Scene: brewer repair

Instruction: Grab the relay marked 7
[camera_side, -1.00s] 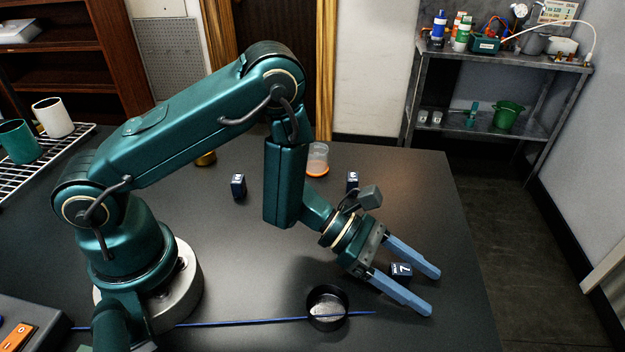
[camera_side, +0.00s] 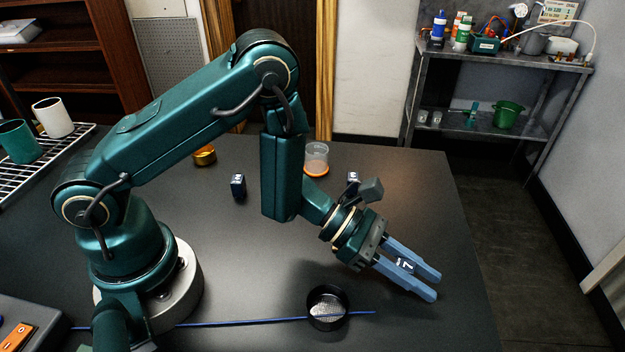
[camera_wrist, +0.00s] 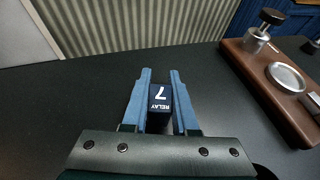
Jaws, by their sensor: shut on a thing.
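The relay marked 7 (camera_side: 405,265) is a small dark blue block with a white 7. In the wrist view the relay (camera_wrist: 159,97) shows its "RELAY 7" label, upside down, between the two blue fingers. My gripper (camera_side: 424,283) is shut on it near the right front part of the dark table, and both fingers touch its sides. The gripper also shows in the wrist view (camera_wrist: 161,75). I cannot tell whether the relay is resting on the table or lifted. Two other relays stand farther back, one left (camera_side: 238,186) and one behind my wrist (camera_side: 353,178).
A round black cup (camera_side: 327,307) with a silvery inside stands left of my gripper, by a thin blue rod (camera_side: 240,321). A clear cup with an orange base (camera_side: 316,160) stands at the back. The wrist view shows a wooden stand (camera_wrist: 262,84). The table's right edge is near.

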